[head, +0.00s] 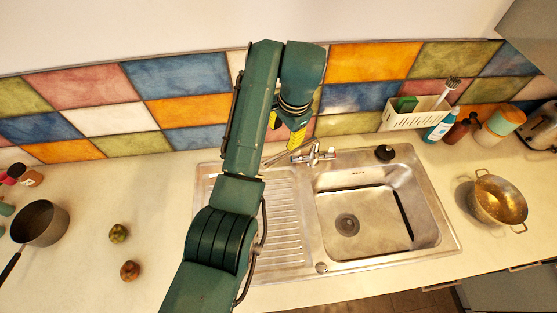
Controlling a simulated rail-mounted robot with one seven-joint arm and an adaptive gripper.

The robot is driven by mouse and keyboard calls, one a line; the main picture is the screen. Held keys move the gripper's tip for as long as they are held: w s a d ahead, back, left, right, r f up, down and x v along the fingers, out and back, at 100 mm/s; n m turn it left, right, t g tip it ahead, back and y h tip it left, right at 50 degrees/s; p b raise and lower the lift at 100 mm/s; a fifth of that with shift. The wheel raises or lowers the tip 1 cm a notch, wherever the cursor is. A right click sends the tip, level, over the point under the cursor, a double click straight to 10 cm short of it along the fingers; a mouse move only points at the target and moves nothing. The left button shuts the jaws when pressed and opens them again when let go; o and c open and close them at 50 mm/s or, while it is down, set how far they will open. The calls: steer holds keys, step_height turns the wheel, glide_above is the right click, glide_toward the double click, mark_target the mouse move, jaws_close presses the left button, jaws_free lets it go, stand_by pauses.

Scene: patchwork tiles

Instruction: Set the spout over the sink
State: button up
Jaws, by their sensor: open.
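The sink (385,225) is a steel basin with a drain, set in the counter right of the ribbed drainboard (283,225). The chrome faucet (316,154) stands at the back edge of the sink unit. Its spout (284,156) points left, over the back of the drainboard and away from the basin. My gripper (285,132) has yellow fingers and is open, just above and behind the spout. I cannot tell whether a finger touches the spout. My arm hides part of the drainboard and perhaps the spout's end.
A colander (497,200) stands right of the sink. A white wall rack (412,118), bottles (440,126) and a jar (500,124) are at the back right. A pot (40,224) and two round fruits (119,233) lie left. The tiled wall is close behind the faucet.

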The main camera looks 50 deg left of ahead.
mark_target(279, 157)
steer(key=a+f, duration=0.1)
steer(key=f, duration=0.4)
steer(key=a+f, duration=0.1)
steer(key=f, duration=0.9)
steer(key=shift+w+a+f+b, duration=0.3)
steer(key=shift+a, duration=0.1)
steer(key=shift+c, duration=0.3)
jaws_close()
